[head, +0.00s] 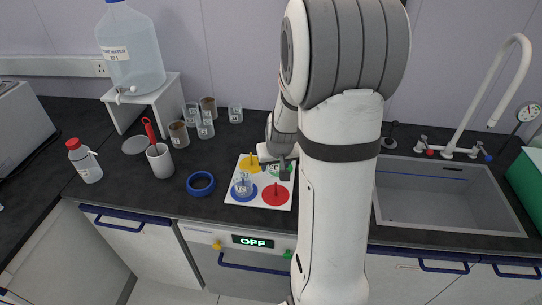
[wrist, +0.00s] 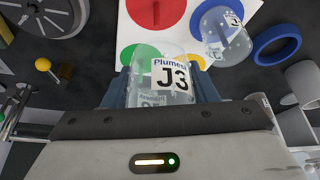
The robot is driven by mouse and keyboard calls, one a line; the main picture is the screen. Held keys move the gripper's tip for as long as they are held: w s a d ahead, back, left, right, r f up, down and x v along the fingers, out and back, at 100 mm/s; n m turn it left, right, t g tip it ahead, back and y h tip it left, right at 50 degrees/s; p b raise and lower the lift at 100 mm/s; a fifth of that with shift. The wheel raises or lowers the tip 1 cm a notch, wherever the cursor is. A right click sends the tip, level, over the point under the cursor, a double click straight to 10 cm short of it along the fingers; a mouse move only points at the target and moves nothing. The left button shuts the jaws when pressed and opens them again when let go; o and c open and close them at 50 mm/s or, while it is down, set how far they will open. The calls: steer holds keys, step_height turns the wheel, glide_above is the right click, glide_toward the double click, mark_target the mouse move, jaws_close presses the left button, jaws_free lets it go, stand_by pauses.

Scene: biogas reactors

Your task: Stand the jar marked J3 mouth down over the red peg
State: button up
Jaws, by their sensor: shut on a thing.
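The jar J3 (wrist: 172,78) is clear, with a white label, and sits between the fingers of my gripper (wrist: 163,90) in the wrist view. In the head view my gripper (head: 278,168) is over the back of the white board (head: 248,202), near the green disc (head: 287,168), and largely hides the jar. I cannot tell which way its mouth points or whether it touches the board. The red peg (head: 276,188) stands bare on the red disc (head: 268,197) at the board's front right; it also shows at the top of the wrist view (wrist: 157,12).
Another clear jar (head: 242,185) stands on the blue disc, beside the red one. The yellow disc (head: 249,160) is behind it. A blue ring (head: 201,184), a mug (head: 160,162) and several jars (head: 205,128) are to the left. A sink (head: 445,195) is right.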

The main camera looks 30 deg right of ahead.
mark_target(276, 185)
steer(key=shift+s+f, duration=0.15)
steer(key=shift+f, duration=0.15)
steer(key=shift+f+b, duration=0.65)
steer(key=shift+f, duration=0.1)
step_height(276, 185, down, 8)
steer(key=b, duration=0.7)
steer(key=shift+f+b, duration=0.1)
steer(key=shift+b, duration=0.25)
steer(key=o, duration=1.2)
steer(key=shift+r, duration=0.2)
steer(key=v, duration=0.7)
steer(key=shift+r, duration=0.2)
